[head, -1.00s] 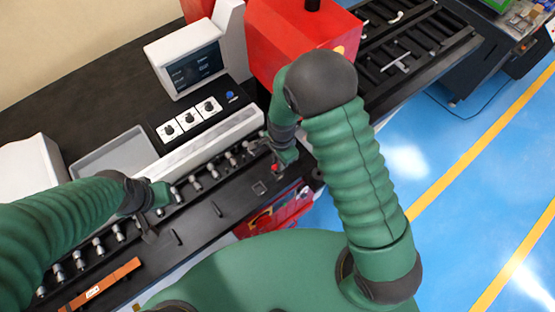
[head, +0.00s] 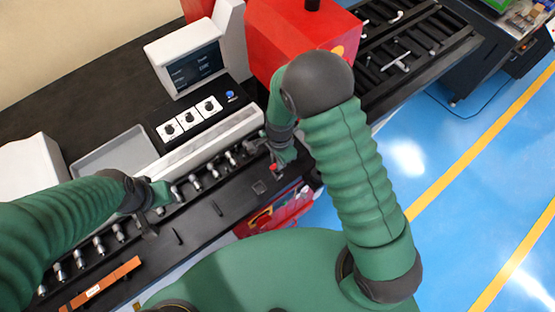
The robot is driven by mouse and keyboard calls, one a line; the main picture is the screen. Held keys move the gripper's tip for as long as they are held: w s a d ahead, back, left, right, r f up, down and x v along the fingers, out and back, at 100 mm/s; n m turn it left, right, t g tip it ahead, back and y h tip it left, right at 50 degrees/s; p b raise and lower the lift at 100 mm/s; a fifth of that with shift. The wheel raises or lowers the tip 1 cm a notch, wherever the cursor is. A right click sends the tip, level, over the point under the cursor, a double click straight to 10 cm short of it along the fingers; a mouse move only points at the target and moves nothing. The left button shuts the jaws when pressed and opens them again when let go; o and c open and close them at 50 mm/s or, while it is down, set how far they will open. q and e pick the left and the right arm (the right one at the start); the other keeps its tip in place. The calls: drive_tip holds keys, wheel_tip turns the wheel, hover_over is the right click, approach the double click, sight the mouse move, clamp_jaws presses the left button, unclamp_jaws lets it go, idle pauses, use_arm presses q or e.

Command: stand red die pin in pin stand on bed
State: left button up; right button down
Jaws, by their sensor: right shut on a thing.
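The red die pin (head: 274,168) shows as a small red spot at the fingertips of my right gripper (head: 273,162). The gripper is shut on it, over the right part of the black bed (head: 200,222). A small dark square fitting (head: 259,187), which looks like the pin stand, lies on the bed just below and left of the pin, apart from it in the picture. The pin's lower end is too small to make out. My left gripper (head: 148,224) is over the bed at the left, and its finger opening is too small to tell.
A row of several metal pins (head: 196,181) runs along the bed behind the grippers. A red machine housing (head: 296,45) stands behind my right arm. A white-framed screen (head: 190,68), a grey tray (head: 115,152) and an orange bar (head: 104,284) are at the left.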

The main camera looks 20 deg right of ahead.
drive_tip(key=shift+d, duration=0.15)
drive_tip(key=shift+f+b, duration=1.35)
drive_tip(key=shift+f, duration=0.65)
drive_tip(key=c, duration=1.3)
unclamp_jaws()
drive_tip(key=shift+c, duration=0.2)
wheel_tip(320, 180, up, 17)
drive_tip(key=b, duration=0.3)
drive_tip(key=shift+w+d, duration=0.2)
